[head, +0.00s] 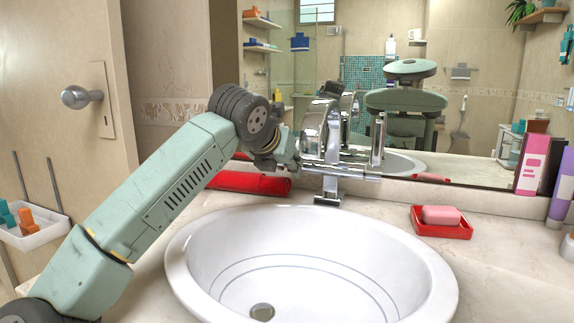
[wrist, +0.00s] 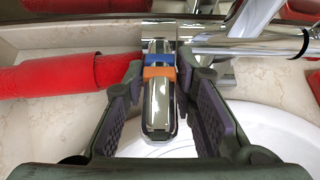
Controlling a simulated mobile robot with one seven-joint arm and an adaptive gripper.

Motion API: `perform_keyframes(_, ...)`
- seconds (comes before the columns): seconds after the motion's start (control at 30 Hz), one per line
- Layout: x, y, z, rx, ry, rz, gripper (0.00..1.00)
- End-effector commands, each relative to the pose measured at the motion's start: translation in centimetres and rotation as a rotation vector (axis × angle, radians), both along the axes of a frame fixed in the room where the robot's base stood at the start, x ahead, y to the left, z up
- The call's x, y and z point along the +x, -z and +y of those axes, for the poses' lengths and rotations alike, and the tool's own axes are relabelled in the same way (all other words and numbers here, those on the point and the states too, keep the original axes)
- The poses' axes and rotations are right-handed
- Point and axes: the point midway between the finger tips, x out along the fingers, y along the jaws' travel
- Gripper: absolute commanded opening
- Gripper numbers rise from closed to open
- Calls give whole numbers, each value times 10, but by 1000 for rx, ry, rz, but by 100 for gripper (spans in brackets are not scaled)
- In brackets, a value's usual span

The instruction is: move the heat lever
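The chrome heat lever (wrist: 159,105) is in the middle of the wrist view, with a blue and an orange band across it. The chrome faucet (head: 328,184) stands behind the sink in the head view, its upper part close to my gripper (head: 288,148). In the wrist view my gripper (wrist: 162,82) is open, with one dark finger on each side of the lever. A gap shows on the right side; I cannot tell whether the left fingertip touches it. In the head view my wrist hides most of the fingers.
A rolled red towel (head: 248,183) lies left of the faucet; it also shows in the wrist view (wrist: 50,76). The white sink basin (head: 400,262) is in front. A red dish (head: 441,228) with pink soap (head: 441,214) is at right. A mirror (head: 480,110) stands close behind.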

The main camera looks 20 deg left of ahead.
Motion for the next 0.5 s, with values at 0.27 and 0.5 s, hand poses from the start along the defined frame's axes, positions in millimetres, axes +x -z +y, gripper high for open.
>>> perform_keyframes(0.27, 0, 0, 0, 1, 1, 1, 40)
perform_keyframes(0.5, -2, -1, 0, 1, 0, 0, 40)
